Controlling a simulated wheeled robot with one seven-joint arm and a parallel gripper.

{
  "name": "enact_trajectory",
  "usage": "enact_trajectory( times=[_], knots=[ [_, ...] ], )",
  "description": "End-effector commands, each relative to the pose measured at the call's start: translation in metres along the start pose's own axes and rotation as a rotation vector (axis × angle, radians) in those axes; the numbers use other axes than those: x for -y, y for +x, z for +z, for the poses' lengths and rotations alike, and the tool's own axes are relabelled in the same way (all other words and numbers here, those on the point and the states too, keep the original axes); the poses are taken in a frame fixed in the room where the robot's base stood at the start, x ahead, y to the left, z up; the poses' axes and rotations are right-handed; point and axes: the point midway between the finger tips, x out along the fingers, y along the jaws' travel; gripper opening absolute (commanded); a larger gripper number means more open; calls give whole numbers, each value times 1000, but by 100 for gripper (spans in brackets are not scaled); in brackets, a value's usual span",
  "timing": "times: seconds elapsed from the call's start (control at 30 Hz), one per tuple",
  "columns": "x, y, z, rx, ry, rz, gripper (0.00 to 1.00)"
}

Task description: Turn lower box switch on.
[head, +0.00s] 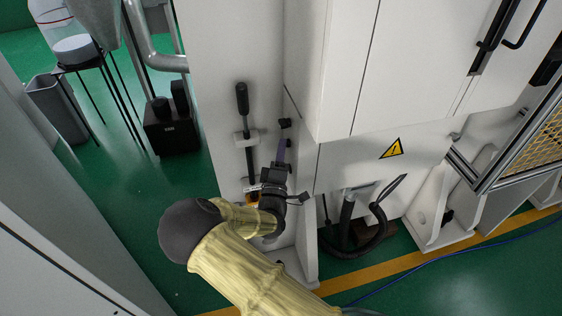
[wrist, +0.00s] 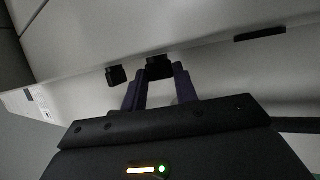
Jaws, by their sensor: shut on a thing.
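Two small black switches sit on the white cabinet's side. The upper box switch (head: 285,123) is clear of my gripper in the head view and shows at the left in the wrist view (wrist: 116,76). The lower box switch (head: 289,142) is by my fingertips, and it also shows in the wrist view (wrist: 159,67). My gripper (head: 283,150) has its two purple-grey fingers on either side of this lower switch, seen in the wrist view (wrist: 160,82), and is shut on it. The switch's on or off position cannot be read.
A black-handled lever (head: 242,98) stands left of the switches. The white cabinet (head: 350,70) juts out to the right, with a warning sign (head: 391,148) and a thick black hose (head: 375,235) below.

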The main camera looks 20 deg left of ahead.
Motion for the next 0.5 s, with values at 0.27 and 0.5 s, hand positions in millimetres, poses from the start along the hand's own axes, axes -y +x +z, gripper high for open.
enact_trajectory(
  times=[0.27, 0.5],
  knots=[
    [15, -3, 2, 3, 74, 176, 6],
    [15, -1, 2, 3, 124, 301, 6]
  ],
)
